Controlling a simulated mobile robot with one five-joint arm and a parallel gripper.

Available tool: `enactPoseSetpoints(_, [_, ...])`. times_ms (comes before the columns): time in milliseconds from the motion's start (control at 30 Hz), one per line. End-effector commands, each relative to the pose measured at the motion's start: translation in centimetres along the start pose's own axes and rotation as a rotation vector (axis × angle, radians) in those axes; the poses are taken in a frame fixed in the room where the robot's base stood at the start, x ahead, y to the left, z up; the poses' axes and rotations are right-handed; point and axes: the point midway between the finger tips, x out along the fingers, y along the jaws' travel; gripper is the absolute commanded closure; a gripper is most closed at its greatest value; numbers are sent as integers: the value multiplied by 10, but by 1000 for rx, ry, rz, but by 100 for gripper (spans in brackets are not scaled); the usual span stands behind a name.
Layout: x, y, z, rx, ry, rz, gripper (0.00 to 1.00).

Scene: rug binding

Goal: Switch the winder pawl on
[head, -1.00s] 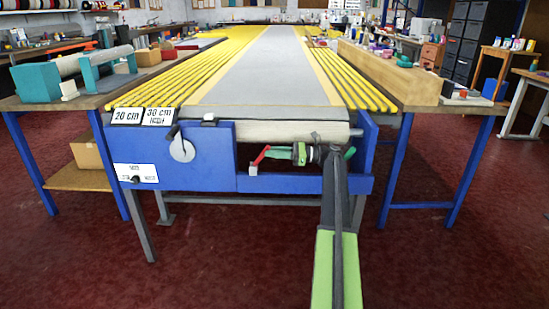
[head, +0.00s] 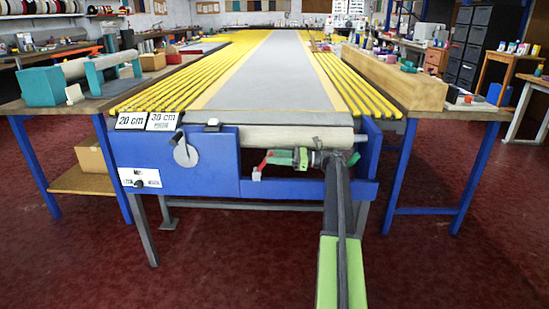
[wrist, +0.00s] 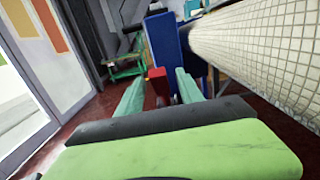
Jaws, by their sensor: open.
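The winder pawl seems to be the small red lever (head: 264,163) with a pale end, at the open front bay of the blue winder frame (head: 206,180). My gripper (head: 275,158) reaches in from the right, its green fingers pointing left at the lever. In the wrist view my gripper (wrist: 157,84) is open, and the red lever (wrist: 157,83) shows between the two green fingertips. I cannot tell whether either finger touches it. The fingers partly hide the lever in the head view.
A pale roller (head: 295,138) runs just above my gripper; its gridded surface fills the right of the wrist view. A grey crank disc (head: 186,153) and a white sign with a dark knob (head: 139,181) are on the frame's left. The red floor in front is clear.

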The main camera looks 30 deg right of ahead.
Motion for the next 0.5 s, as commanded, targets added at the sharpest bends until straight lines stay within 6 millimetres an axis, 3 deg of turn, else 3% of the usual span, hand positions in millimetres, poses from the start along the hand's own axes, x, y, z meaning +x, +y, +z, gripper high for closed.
enactPoseSetpoints(200, [3,-1,52,0,-1,-1,56])
enactPoseSetpoints(500, [-66,27,94,0,0,-3,56])
